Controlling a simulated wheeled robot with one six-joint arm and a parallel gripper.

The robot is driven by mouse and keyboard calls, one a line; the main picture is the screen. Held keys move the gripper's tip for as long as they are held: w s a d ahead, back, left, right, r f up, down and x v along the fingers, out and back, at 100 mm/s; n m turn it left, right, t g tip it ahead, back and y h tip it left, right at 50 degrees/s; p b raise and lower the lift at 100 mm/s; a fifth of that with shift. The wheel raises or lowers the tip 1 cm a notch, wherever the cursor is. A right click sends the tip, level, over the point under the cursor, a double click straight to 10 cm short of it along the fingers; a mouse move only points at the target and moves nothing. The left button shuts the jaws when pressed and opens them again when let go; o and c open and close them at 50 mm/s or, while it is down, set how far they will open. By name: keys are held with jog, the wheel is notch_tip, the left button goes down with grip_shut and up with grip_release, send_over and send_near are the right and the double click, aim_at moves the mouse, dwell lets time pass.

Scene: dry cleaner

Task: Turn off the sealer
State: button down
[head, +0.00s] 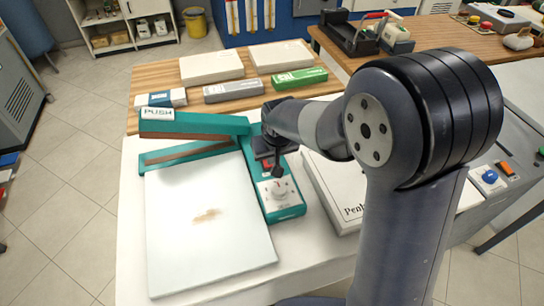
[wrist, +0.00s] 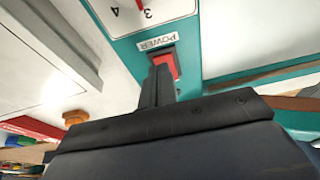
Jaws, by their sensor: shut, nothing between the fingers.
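The sealer is a teal machine with a long arm marked PUSH (head: 195,122) and a control body (head: 285,209) on its right side, bearing a white dial panel. In the wrist view the red power switch (wrist: 172,64) sits beside a POWER label, below the dial face (wrist: 140,12). My gripper (head: 277,174) is over the control body, just behind the dial. In the wrist view my gripper (wrist: 160,72) is shut and empty, its fingertips at the switch and covering part of it. I cannot tell whether they touch it or which way the switch is tipped.
A white flat sheet with a brown mark (head: 210,225) lies before the sealer. A white box (head: 338,197) stands close to its right. Several boxes, one green (head: 299,78), lie on the wooden surface (head: 150,76) behind. A panel with a blue knob (head: 489,176) is far right.

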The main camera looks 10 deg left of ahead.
jog(key=p+v, duration=0.2)
jog(key=v, duration=0.1)
jog(key=shift+w+r+p, duration=0.2)
jog(key=shift+r+p, duration=0.2)
jog(key=s+d+r, duration=0.2)
jog(key=s+r, duration=0.3)
jog(key=r, duration=0.3)
jog(key=shift+d+r+b, duration=0.2)
jog(key=shift+r+b, duration=0.05)
jog(key=shift+b, duration=0.05)
jog(key=shift+s, duration=0.15)
send_over(271, 166)
jog(key=s, duration=0.2)
jog(key=f, duration=0.9)
jog(key=shift+w+d+f, duration=0.25)
jog(key=shift+d+f, duration=0.05)
jog(key=shift+w+a+f+b, duration=0.1)
jog(key=shift+w+f+b, duration=0.05)
jog(key=shift+w+b, duration=0.15)
jog(key=shift+w+a+r+g+h, duration=0.3)
jog(key=shift+w+r+g, duration=0.2)
jog(key=shift+w+r, duration=0.1)
jog(key=shift+s+d+f, duration=0.1)
